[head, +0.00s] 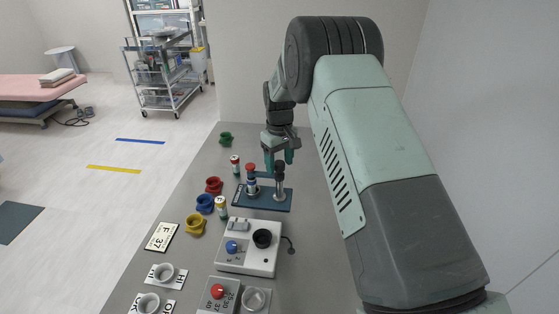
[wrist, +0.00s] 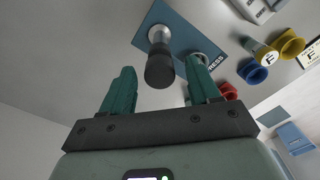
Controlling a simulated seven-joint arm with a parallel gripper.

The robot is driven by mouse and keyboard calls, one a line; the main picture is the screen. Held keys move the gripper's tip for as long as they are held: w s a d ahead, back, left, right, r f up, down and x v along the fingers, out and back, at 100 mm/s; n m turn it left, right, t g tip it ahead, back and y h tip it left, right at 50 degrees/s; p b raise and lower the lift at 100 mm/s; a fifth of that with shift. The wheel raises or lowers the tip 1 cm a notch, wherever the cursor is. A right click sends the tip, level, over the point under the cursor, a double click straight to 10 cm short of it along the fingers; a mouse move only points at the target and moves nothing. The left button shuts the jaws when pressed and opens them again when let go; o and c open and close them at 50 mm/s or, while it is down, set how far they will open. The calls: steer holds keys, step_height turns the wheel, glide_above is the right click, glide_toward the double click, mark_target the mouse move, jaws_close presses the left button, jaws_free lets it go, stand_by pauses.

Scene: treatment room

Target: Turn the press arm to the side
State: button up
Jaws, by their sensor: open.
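The press stands on a blue base plate (head: 262,200), labelled PRESS in the wrist view (wrist: 184,32). On its right side is a metal post with a black top (head: 280,168). On its left is a blue and silver part with a red top (head: 251,168). My gripper (head: 279,162) is open just above and behind the black top. In the wrist view the black top (wrist: 160,70) shows between and beyond the open fingers (wrist: 160,85), with no visible contact. The second part's round foot is partly hidden behind the right finger. I cannot make out the press arm separately.
Red (head: 214,186), blue (head: 205,203) and yellow (head: 195,224) cups stand left of the press, with small vials (head: 221,207) close by. A green cup (head: 226,139) is farther back. A white control box (head: 249,247) sits in front. The grey table right of the press is clear.

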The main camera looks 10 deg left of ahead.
jaws_close()
steer(key=shift+m, duration=0.3)
steer(key=m, duration=0.3)
steer(key=shift+m, duration=0.4)
steer(key=m, duration=0.3)
steer(key=shift+m, duration=0.3)
steer(key=m, duration=0.3)
steer(key=shift+m, duration=2.4)
jaws_free()
